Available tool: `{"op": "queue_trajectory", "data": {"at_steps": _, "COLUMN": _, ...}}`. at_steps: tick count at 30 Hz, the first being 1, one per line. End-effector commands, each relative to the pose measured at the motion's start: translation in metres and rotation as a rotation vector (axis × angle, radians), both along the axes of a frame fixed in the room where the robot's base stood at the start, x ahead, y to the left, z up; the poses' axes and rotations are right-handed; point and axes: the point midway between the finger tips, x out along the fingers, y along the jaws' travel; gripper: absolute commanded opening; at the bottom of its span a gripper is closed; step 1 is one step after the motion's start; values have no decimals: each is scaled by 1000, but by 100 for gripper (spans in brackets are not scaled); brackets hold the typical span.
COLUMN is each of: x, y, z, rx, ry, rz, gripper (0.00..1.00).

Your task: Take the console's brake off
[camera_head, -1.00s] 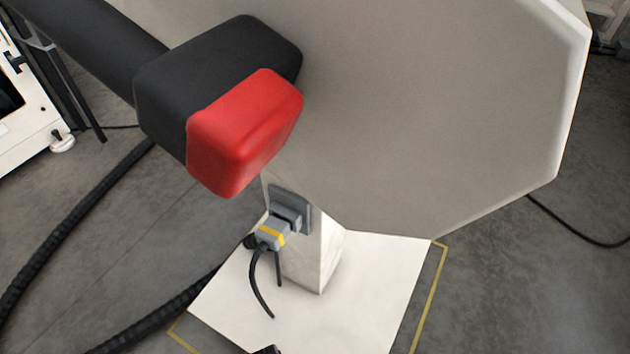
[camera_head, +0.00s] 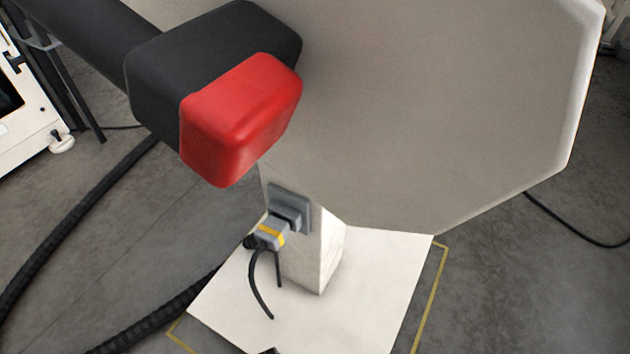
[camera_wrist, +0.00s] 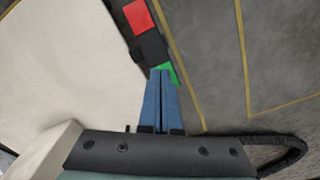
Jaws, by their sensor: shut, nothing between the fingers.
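In the wrist view, a dark pedal-like part (camera_wrist: 150,47) lies along the edge of the white base plate (camera_wrist: 70,65). It has a red pad (camera_wrist: 137,17) toward the top and a green patch (camera_wrist: 173,76) at its lower end. I take it for the console's brake. My gripper (camera_wrist: 161,71) is shut and empty, its two blue fingers together. The tips overlap the green end in the picture; I cannot tell whether they touch it. In the head view the gripper is hidden, and only a small dark bit shows at the bottom edge.
The console's pale post (camera_head: 322,255) stands on the base plate (camera_head: 375,290). A grey plug with a yellow band (camera_head: 270,235) sits in a socket on its side. A thick black hose (camera_head: 75,220) crosses the floor at left. Yellow lines (camera_head: 430,300) edge the plate.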

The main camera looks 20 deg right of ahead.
Motion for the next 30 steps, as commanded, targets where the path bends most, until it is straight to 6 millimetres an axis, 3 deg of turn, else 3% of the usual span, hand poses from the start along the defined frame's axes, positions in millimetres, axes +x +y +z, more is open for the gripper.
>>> {"op": "queue_trajectory", "data": {"at_steps": 30, "x": 0, "y": 0, "z": -16, "rx": 0, "ry": 0, "rz": 0, "gripper": 0}}
